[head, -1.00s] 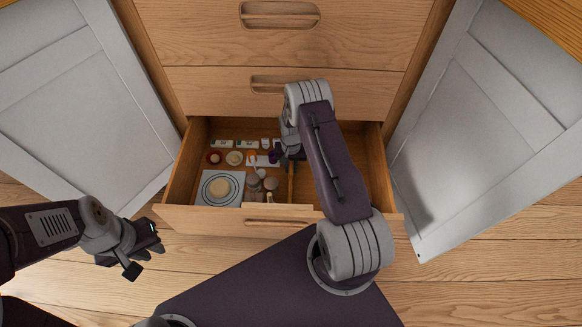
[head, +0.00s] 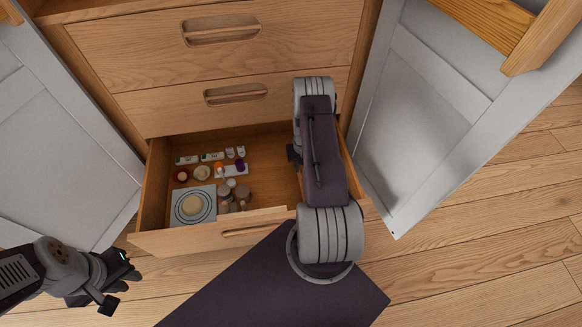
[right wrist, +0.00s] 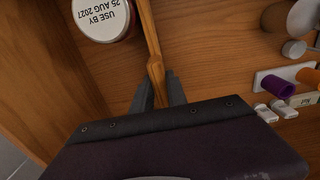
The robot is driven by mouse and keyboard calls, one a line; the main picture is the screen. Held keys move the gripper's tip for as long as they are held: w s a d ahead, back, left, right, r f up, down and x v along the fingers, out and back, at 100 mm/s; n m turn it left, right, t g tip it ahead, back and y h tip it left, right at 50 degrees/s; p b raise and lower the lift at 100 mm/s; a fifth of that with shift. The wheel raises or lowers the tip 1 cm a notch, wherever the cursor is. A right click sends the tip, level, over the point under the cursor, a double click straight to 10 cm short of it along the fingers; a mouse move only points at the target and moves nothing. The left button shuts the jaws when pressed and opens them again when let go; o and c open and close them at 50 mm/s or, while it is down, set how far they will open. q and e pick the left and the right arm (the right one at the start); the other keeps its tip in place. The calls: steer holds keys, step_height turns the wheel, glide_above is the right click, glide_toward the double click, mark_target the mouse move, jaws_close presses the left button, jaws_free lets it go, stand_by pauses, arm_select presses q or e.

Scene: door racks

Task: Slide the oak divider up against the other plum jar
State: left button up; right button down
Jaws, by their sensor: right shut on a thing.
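The oak divider (right wrist: 151,38) is a thin wooden strip in the open drawer (head: 263,158). In the right wrist view my right gripper (right wrist: 160,88) is shut on it. Close beside the divider is a round jar (right wrist: 102,14) with a white lid printed "USE BY 25 AUG 2027" and a reddish rim; I cannot tell if they touch. In the head view my arm hides the divider and this jar, and only part of my right gripper (head: 294,155) shows. A small purple item (head: 240,166) stands among the things at left. My left gripper (head: 118,284) is empty, outside the drawer, its fingers apart.
White doors (head: 432,110) stand open on both sides.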

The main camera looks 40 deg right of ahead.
steer(key=shift+s+d, duration=0.1)
steer(key=shift+d, duration=0.15)
steer(key=c, duration=1.3)
jaws_free()
step_height(320, 180, up, 9)
steer(key=p, duration=0.4)
steer(key=shift+r, duration=0.1)
steer(key=shift+a, duration=0.1)
